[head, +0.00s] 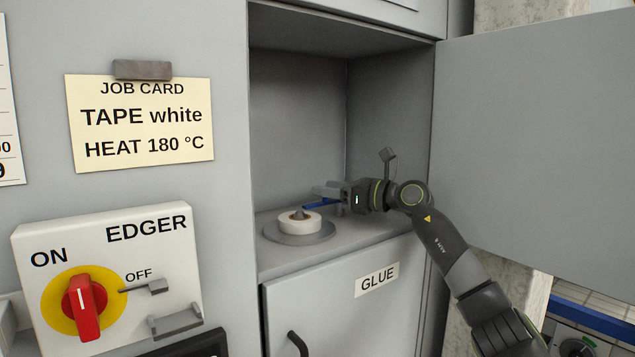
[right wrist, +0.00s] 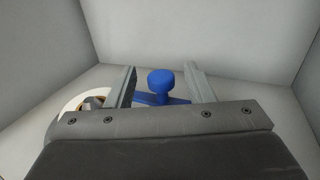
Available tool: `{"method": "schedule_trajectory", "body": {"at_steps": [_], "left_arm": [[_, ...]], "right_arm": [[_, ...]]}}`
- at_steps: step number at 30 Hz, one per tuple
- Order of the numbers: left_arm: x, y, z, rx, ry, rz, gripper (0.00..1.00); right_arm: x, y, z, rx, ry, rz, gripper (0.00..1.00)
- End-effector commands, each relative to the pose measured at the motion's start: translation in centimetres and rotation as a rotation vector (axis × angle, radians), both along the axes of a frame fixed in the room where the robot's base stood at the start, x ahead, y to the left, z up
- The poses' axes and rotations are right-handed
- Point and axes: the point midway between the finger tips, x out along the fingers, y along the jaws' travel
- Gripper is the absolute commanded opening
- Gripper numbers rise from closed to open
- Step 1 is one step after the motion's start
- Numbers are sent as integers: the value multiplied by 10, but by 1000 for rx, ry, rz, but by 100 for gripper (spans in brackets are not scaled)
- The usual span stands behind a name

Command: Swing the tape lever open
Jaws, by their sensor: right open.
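The blue tape lever (head: 319,205) lies low in the open cabinet compartment, beside a white tape roll (head: 300,222) on a grey round plate (head: 299,235). In the right wrist view the lever's round blue knob (right wrist: 161,82) stands between my right gripper's two fingers, with a gap on each side. My right gripper (head: 328,190) is open and reaches into the compartment from the right. It also shows in the right wrist view (right wrist: 160,85). The tape roll's edge (right wrist: 68,102) shows left of the fingers there. My left gripper is not in view.
The compartment's walls (head: 300,110) enclose the gripper, and its door (head: 535,140) stands open at right. A GLUE door (head: 340,300) is below. The EDGER switch box (head: 150,250), with a red knob (head: 84,307), and a job card (head: 141,120) are at left.

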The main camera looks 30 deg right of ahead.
Motion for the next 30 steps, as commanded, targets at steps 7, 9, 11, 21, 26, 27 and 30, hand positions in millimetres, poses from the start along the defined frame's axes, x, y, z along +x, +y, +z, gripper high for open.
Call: {"method": "schedule_trajectory", "body": {"at_steps": [7,9,11,21,26,27,30], "left_arm": [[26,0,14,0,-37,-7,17],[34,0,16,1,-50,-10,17],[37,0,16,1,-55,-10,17],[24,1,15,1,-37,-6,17],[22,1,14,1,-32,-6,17],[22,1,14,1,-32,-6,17],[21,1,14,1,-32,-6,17]], "right_arm": [[24,13,2,2,0,1,48],[28,14,1,1,0,1,48],[29,15,0,0,0,0,48],[29,15,0,0,1,0,35],[29,15,0,0,0,0,14],[29,15,0,0,0,0,9],[29,15,0,0,0,0,0]]}}
